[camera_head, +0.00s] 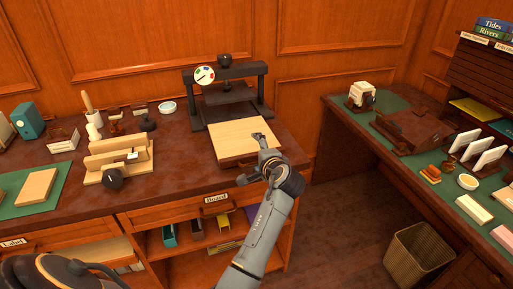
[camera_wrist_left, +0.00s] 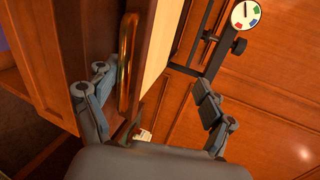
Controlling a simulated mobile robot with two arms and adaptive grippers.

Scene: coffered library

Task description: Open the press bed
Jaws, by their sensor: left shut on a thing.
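The press (camera_head: 226,88) is a dark frame with a top knob and a round coloured dial (camera_head: 204,75), at the back right of the left desk. Its pale wooden bed (camera_head: 235,138) lies in front of it, reaching the desk's front edge. My left gripper (camera_head: 262,142) is at the bed's front right. In the left wrist view, a brass bar handle (camera_wrist_left: 127,62) runs along the bed's wooden front between the fingers of my left gripper (camera_wrist_left: 153,90). It is shut on the handle; the exact contact is hard to see. My right gripper is not in view.
A wooden holder (camera_head: 118,160), a green mat (camera_head: 22,190) and small tools stand left of the press. An open shelf under a "Board" drawer (camera_head: 216,210) is below. A second desk (camera_head: 385,150) and a wastebasket (camera_head: 420,255) stand right, with bare floor between.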

